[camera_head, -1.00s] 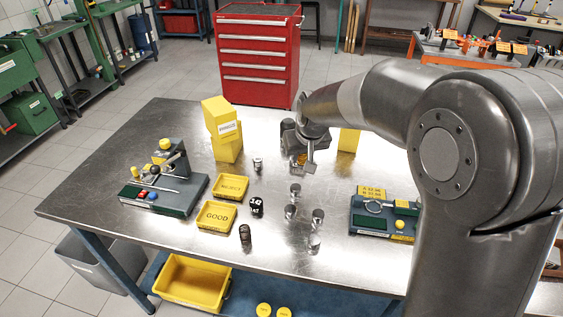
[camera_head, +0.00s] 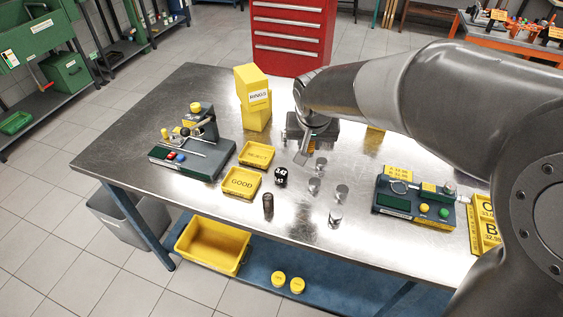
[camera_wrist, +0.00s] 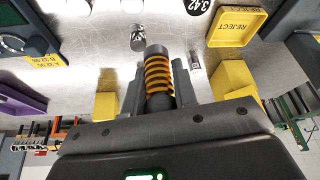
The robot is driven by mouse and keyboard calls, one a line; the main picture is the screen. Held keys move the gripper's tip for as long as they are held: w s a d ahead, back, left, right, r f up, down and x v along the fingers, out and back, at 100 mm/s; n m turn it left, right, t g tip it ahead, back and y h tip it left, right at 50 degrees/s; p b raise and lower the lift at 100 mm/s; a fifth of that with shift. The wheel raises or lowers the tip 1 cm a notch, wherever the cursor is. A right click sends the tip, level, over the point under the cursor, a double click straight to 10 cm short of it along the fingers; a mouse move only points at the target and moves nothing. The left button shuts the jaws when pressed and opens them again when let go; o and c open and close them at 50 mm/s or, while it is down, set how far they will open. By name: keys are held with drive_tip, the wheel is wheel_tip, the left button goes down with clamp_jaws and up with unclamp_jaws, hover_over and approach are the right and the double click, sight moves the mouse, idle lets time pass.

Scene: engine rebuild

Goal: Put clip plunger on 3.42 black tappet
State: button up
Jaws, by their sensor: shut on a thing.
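My gripper (camera_wrist: 160,85) is shut on a part with an orange coil spring and a dark rounded end, seemingly the clip plunger (camera_wrist: 158,72). The part is held between the two grey fingers, pointing away from the palm. In the head view my gripper (camera_head: 303,152) is above the table, behind the black tappet, and the held part is mostly hidden. The 3.42 black tappet (camera_head: 281,177) stands on the table right of the yellow trays. In the wrist view the tappet (camera_wrist: 200,5) is cut by the top edge, apart from the held part.
Several silver tappets (camera_head: 314,186) stand right of the black one. A dark cylinder (camera_head: 268,203) stands in front. The GOOD tray (camera_head: 241,183) and REJECT tray (camera_head: 256,154) lie left. A gauge station (camera_head: 414,200) is at the right, another (camera_head: 188,155) at the left.

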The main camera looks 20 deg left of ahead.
hover_over(281, 170)
wheel_tip(281, 170, down, 4)
drive_tip(key=shift+f, duration=2.1)
drive_tip(key=o, duration=1)
drive_tip(key=shift+f, duration=0.15)
drive_tip(key=v, duration=1.2)
drive_tip(key=shift+d, duration=0.15)
